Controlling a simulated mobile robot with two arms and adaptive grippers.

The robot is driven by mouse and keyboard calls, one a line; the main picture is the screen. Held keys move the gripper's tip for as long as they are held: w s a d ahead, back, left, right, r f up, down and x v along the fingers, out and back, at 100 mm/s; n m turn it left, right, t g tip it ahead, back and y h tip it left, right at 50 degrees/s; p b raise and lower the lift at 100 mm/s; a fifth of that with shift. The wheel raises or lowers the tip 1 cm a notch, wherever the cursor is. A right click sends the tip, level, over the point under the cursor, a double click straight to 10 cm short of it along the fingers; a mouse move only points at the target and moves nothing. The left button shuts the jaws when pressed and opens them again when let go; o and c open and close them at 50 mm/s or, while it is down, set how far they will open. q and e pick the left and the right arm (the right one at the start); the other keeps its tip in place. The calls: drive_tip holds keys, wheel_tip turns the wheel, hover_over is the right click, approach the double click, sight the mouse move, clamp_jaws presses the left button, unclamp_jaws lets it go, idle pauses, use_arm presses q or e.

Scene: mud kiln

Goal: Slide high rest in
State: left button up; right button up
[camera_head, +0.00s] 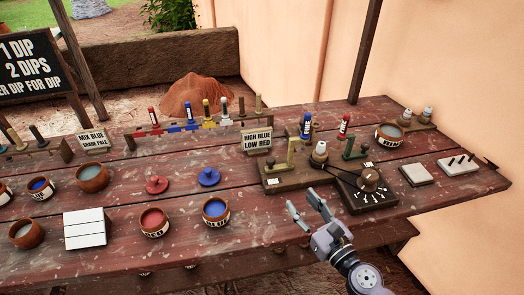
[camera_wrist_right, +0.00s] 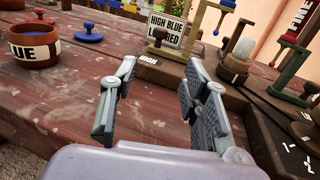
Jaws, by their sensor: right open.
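My right gripper (camera_head: 304,205) is open and empty at the table's front edge, in front of the wooden base of a small apparatus. In the right wrist view, its two spread fingers (camera_wrist_right: 160,88) point at that base (camera_wrist_right: 178,74), and nothing lies between them. My left gripper is not in view.
A dark dial box (camera_head: 366,190) stands right of the gripper. A green bracket (camera_head: 355,148) and a pale cone (camera_head: 320,150) stand behind. A sign (camera_head: 257,140) reads HIGH BLUE LOW RED. Blue (camera_head: 216,210) and red (camera_head: 154,222) pots stand left; table between them and the gripper is clear.

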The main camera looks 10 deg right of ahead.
drive_tip(key=shift+w+a, duration=0.15)
drive_tip(key=shift+w, duration=0.3)
drive_tip(key=shift+w+a+r, duration=0.1)
drive_tip(key=shift+w, duration=0.2)
drive_tip(key=p, duration=0.2)
approach(273, 165)
drive_tip(key=shift+w+a+r, duration=0.15)
drive_tip(key=shift+w, duration=0.25)
drive_tip(key=shift+w+a+r, duration=0.1)
drive_tip(key=shift+w+r, duration=0.1)
drive_tip(key=shift+w, duration=0.2)
drive_tip(key=x, duration=0.9)
drive_tip(key=shift+f+b, duration=0.25)
drive_tip(key=shift+b, duration=0.05)
drive_tip(key=shift+w+a, duration=0.1)
drive_tip(key=shift+w, duration=0.2)
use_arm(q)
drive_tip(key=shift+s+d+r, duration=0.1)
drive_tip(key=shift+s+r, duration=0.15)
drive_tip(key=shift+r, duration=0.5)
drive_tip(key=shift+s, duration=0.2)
use_arm(e)
drive_tip(key=shift+c, duration=0.6)
clamp_jaws()
